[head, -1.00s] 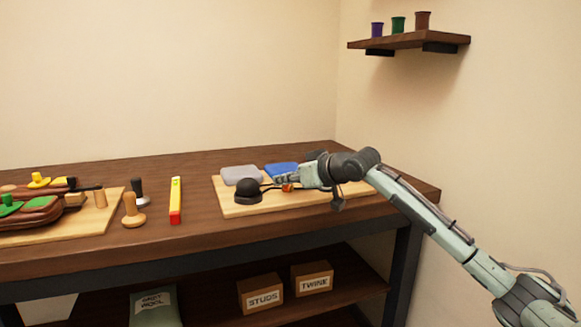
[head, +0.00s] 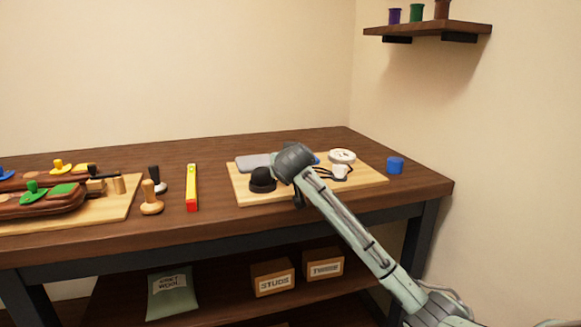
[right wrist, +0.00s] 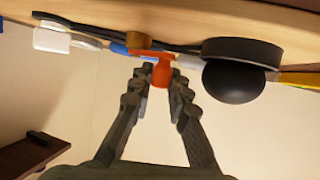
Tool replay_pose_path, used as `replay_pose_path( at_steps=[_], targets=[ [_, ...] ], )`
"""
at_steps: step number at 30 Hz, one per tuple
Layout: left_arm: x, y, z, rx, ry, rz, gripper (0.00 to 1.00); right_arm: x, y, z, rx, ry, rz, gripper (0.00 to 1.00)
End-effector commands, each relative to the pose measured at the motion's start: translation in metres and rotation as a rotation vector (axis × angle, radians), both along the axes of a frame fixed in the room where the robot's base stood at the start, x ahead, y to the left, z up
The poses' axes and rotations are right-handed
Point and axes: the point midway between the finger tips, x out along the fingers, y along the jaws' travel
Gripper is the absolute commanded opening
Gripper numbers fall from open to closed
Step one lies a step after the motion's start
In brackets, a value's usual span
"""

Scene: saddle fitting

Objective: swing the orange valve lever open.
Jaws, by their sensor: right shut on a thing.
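The orange valve lever (right wrist: 161,71) shows in the right wrist view, with its knob-like end between my right fingertips. My right gripper (right wrist: 157,78) is shut on that orange end. The lever's upper part lies close to the wooden board. In the head view my right wrist hides the lever and the fingers, so the lever's full angle is not clear. A black dome on a round base (head: 262,178) stands just left of my wrist in the head view; it also shows in the right wrist view (right wrist: 238,80). My left gripper is not in view.
The pale board (head: 368,180) also holds a grey pad (head: 252,161), a white round part (head: 342,156) and a white cup (head: 339,171). A blue cup (head: 395,165) stands right of it. Between level and board is bare tabletop.

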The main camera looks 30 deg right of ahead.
Motion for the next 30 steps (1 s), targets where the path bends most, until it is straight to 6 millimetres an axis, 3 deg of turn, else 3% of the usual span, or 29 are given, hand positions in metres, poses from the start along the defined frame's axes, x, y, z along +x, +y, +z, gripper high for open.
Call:
replay_pose_path(
  at_steps=[13, 14, 18, 30],
  targets=[
    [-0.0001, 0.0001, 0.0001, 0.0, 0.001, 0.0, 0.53, 0.001, 0.001, -0.0015, 0.002, 0.002, -0.006, 0.0],
    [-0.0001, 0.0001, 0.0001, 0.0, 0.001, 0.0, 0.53, 0.001, 0.001, -0.0015, 0.002, 0.002, -0.006, 0.2],
    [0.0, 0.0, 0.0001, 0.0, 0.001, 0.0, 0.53, 0.0009, 0.0007, -0.0013, 0.001, 0.002, -0.007, 0.37],
    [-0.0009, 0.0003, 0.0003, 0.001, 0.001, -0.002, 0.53, -0.0052, 0.0043, 0.0025, 0.001, 0.0, -0.006, 0.37]
  ],
)
